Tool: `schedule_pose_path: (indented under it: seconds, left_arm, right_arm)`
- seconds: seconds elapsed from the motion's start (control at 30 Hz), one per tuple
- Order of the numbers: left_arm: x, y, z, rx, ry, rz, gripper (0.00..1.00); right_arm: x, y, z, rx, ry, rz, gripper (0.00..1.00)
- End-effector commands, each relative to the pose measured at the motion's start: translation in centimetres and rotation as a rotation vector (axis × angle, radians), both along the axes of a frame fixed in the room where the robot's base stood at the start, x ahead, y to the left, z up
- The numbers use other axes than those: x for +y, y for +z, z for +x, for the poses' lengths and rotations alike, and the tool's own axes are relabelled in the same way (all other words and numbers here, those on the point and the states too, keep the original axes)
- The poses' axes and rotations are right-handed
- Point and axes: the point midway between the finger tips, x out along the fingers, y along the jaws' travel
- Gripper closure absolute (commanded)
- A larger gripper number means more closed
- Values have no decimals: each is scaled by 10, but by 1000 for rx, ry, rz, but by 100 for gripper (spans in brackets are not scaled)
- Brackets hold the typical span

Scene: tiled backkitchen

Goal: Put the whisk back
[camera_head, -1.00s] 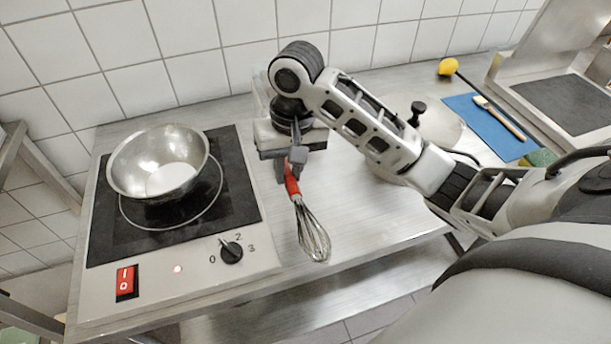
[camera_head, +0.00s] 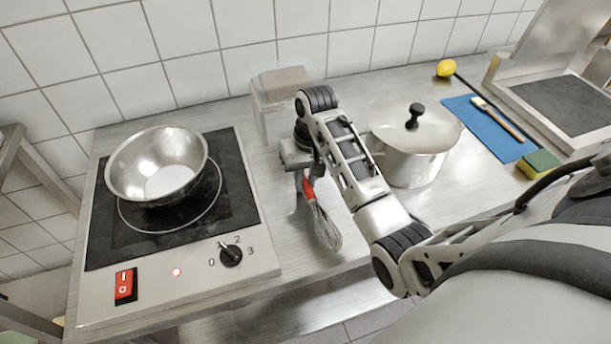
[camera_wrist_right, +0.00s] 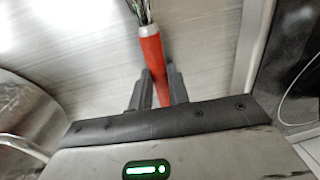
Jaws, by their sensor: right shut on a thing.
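The whisk (camera_head: 325,226) has a red handle and a wire head. My right gripper (camera_head: 307,182) is shut on the red handle, and the wire head points toward the counter's front edge. In the right wrist view the red handle (camera_wrist_right: 151,60) lies between the two dark fingers (camera_wrist_right: 157,88), with the wires at the top edge. I cannot tell how far the whisk is above the counter. My left gripper is not in view.
A metal bowl (camera_head: 160,185) stands on the hob (camera_head: 107,240) at left. A clear container (camera_head: 262,112) is behind my right gripper; a lidded pot (camera_head: 405,165) stands right of my arm. Farther right are a blue mat (camera_head: 485,130) with a brush (camera_head: 500,119), a sponge (camera_head: 539,163) and a lemon (camera_head: 446,68).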

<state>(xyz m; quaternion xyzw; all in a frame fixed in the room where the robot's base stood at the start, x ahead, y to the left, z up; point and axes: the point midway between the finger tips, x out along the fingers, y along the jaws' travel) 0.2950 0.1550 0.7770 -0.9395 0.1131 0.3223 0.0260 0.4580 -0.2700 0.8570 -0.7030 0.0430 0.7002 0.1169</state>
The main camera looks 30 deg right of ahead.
Motion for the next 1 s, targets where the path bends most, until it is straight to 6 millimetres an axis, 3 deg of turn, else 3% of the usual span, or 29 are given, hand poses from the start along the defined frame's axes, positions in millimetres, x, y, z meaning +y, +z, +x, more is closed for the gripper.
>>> schedule_pose_path:
  seconds: [0.17,0.2,0.27,0.63,1.0]
  left_arm:
    - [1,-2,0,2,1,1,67]
    - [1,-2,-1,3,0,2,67]
    - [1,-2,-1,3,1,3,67]
    - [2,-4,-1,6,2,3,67]
    - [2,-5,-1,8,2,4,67]
  right_arm:
    - [0,0,0,-2,0,0,100]
    - [0,0,0,-2,0,0,74]
    - [0,0,0,-2,0,0,61]
    - [-1,6,1,-5,-2,0,61]
    - [-10,61,2,-13,0,-12,61]
